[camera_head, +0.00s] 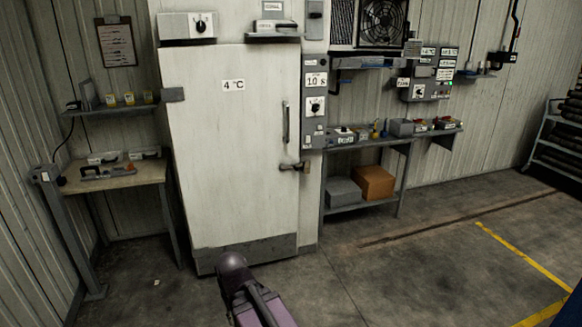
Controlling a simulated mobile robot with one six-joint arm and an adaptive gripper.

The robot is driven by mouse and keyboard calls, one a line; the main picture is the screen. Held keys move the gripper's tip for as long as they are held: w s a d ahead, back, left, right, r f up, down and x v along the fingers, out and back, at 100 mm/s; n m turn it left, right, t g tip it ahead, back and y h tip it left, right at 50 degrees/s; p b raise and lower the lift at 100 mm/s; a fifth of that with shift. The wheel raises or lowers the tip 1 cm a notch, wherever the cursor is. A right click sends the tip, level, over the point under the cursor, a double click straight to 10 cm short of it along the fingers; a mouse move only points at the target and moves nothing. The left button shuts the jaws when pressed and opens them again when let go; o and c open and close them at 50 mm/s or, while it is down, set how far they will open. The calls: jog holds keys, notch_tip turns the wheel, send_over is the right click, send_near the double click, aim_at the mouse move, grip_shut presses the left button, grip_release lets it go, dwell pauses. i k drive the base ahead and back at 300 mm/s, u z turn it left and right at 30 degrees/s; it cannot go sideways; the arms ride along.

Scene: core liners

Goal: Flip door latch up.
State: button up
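The white door (235,150) of the cold cabinet, marked "4°C", is shut in the middle of the view. A small dark latch (291,167) sits at the door's right edge, below the long upright handle (285,122). The latch lies roughly level, with a brownish end piece at its right; its fine detail is too small to tell. A purple and dark part of my own arm shows at the bottom centre, low in front of the door. My gripper's fingers do not show.
A workbench (115,177) stands left of the door. A control panel (314,100) is right of it. Farther right, a shelf table (362,140) holds small boxes, with a grey and a brown box (374,183) below. The floor (400,265) at right is clear.

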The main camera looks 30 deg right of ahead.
aim_at(283, 166)
jog(key=i, duration=3)
jog(key=u, duration=1)
jog(key=k, duration=0.1)
jog(key=z, duration=3.1)
